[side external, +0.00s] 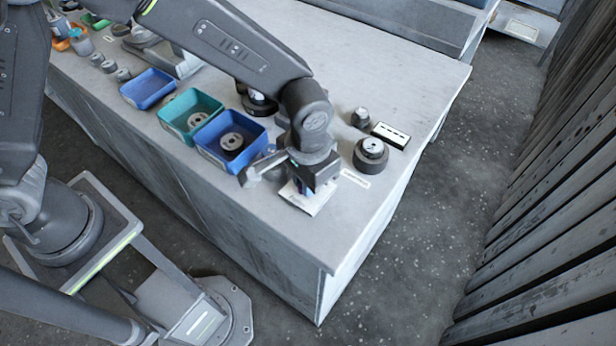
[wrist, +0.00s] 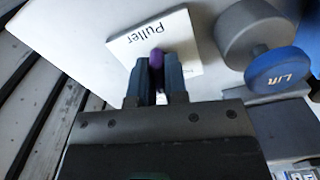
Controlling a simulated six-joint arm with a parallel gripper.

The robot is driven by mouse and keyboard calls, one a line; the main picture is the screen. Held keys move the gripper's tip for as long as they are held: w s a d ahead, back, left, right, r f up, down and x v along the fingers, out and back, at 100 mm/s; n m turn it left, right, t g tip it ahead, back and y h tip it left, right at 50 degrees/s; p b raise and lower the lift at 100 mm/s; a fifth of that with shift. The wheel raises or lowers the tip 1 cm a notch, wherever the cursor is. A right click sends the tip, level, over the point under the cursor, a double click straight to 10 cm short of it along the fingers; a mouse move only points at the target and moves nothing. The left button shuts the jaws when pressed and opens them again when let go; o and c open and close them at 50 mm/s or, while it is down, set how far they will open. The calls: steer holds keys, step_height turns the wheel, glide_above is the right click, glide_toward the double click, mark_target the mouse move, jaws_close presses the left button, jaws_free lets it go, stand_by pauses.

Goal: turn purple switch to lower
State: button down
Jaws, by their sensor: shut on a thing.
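The purple switch (wrist: 157,56) stands up from a white plate marked "Puller" (wrist: 128,40) in the wrist view. My gripper (wrist: 157,76) is shut on the switch, with one dark finger on each side of it. The lower part of the switch is hidden between the fingers. In the side view, my gripper (side external: 303,186) points down at the white plate (side external: 306,204) near the front edge of the bench. The switch itself cannot be made out clearly there.
A grey cylinder (wrist: 250,32) and a blue disc marked "L/R" (wrist: 280,73) are close right of the plate in the wrist view. In the side view, a dark round part (side external: 371,155) stands to the right, and a blue tray (side external: 231,141) to the left.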

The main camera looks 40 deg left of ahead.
steer(key=m, duration=0.4)
stand_by(0.3)
steer(key=c, duration=1.2)
jaws_free()
steer(key=shift+c, duration=0.2)
steer(key=shift+r, duration=3.05)
